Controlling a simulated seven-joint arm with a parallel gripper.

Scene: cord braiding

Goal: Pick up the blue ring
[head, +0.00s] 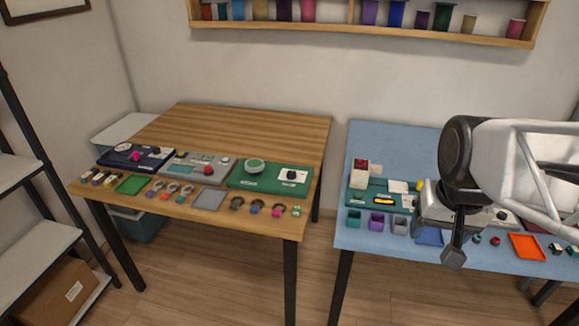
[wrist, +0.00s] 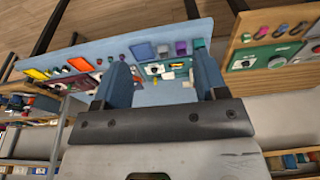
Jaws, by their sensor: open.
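Several small ring-like pieces stand along the front edge of the wooden table in the head view. One in the right group looks blue at its base (head: 255,207), but it is too small to tell whether it is the blue ring. My gripper (head: 453,256) hangs over the blue table at the right, well away from these pieces. In the wrist view my gripper (wrist: 162,80) has its two fingers spread apart with nothing between them. Small ring-like pieces also show at the top right there, too small to tell which is blue.
The wooden table (head: 235,125) has a clear back half. Its front carries a dark blue board (head: 122,158), a green board (head: 240,178), a green tray (head: 131,184) and a grey tray (head: 209,199). The blue table (head: 385,140) holds bins and an orange tray (head: 527,246). A floor gap separates the tables.

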